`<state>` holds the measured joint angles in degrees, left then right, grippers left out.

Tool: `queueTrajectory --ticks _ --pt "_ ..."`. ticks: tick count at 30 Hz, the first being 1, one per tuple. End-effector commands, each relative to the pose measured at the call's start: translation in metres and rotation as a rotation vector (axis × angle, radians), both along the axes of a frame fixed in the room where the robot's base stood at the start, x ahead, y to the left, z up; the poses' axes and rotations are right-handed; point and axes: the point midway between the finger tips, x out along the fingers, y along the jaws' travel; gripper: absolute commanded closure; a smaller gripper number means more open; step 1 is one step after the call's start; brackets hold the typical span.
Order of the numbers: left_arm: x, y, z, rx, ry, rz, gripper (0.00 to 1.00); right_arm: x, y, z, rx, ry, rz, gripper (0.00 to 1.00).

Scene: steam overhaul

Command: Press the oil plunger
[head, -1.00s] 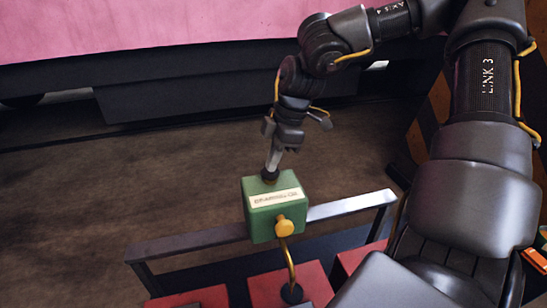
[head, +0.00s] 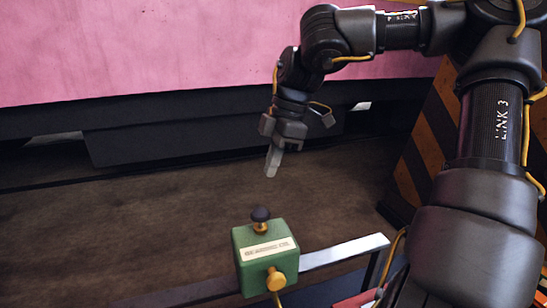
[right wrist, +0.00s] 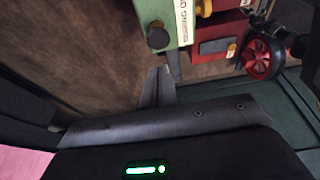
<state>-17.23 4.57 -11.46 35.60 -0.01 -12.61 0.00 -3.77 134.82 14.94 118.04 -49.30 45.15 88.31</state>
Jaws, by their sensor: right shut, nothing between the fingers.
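The oil plunger (head: 260,214) is a dark round knob on a brass stem, standing up from the top of a green oil box (head: 264,258). The box has a white label reading "BEARING OIL" and a brass knob (head: 276,279) on its front. My right gripper (head: 271,172) is shut and empty. It points down above the plunger, apart from it. In the right wrist view the shut fingers (right wrist: 158,76) show with the dark plunger knob (right wrist: 158,36) and green box (right wrist: 168,12) beyond their tips. My left gripper is not in view.
The box is on a grey metal rail (head: 345,252). A pink wall panel (head: 150,50) is behind, above brown floor (head: 120,220). A black-and-orange striped panel (head: 425,150) stands right. The right wrist view shows a red wheel (right wrist: 262,55) and red block (right wrist: 215,45).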

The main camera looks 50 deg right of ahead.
Motion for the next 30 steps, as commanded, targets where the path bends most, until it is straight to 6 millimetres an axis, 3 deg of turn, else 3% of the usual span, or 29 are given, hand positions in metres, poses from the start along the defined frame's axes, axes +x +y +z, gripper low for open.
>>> queueTrajectory --ticks 8,30 --pt "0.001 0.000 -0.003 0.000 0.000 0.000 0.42 -0.002 -0.005 0.019 -0.001 -0.001 0.001 1.00" --pt "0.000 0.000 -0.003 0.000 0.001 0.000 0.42 -0.002 -0.005 0.020 0.000 0.000 0.001 1.00"
